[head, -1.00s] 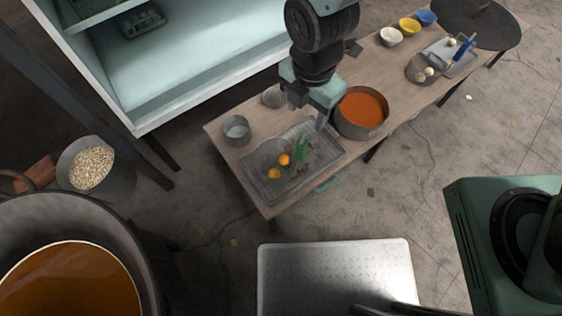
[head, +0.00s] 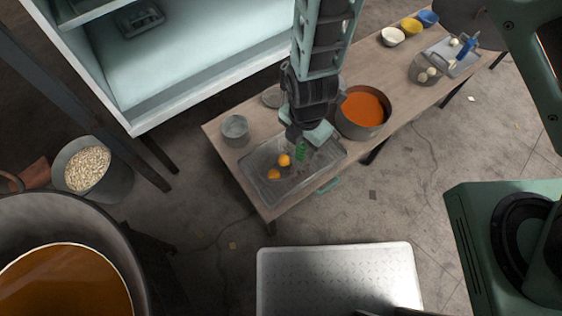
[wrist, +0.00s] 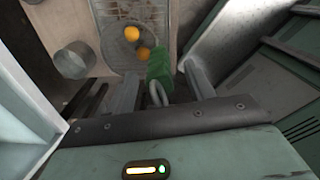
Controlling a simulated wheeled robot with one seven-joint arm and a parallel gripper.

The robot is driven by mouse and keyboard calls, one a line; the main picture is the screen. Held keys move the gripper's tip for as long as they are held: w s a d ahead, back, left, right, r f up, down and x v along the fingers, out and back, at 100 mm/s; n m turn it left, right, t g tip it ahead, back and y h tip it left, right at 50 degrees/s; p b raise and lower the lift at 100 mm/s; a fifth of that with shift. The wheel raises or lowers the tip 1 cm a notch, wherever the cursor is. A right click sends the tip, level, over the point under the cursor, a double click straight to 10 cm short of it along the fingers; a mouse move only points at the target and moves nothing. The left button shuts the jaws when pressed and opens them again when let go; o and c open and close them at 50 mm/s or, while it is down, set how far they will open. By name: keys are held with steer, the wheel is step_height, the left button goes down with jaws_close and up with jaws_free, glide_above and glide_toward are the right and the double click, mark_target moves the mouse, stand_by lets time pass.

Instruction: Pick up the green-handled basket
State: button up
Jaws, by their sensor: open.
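The green-handled basket (wrist: 125,50) is a round, shallow mesh piece with its green handle (wrist: 158,68) toward me in the wrist view. Two orange balls (wrist: 132,34) lie on or in it. In the head view the green handle (head: 301,153) shows over the grey tray (head: 255,165) on the table. My gripper (wrist: 160,82) is open, one finger on each side of the handle in the wrist view. I see no clear contact, and cannot tell the depth between them. My wrist partly covers the handle in the head view.
A pot of orange liquid (head: 362,104) stands close right of the tray. A small metal pot (head: 236,129) stands at the left. Bowls (head: 392,37) and a second tray (head: 462,58) are farther right. A pale cabinet (head: 200,60) stands behind the table.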

steer(key=shift+f, duration=0.15)
steer(key=c, duration=1.1)
jaws_close()
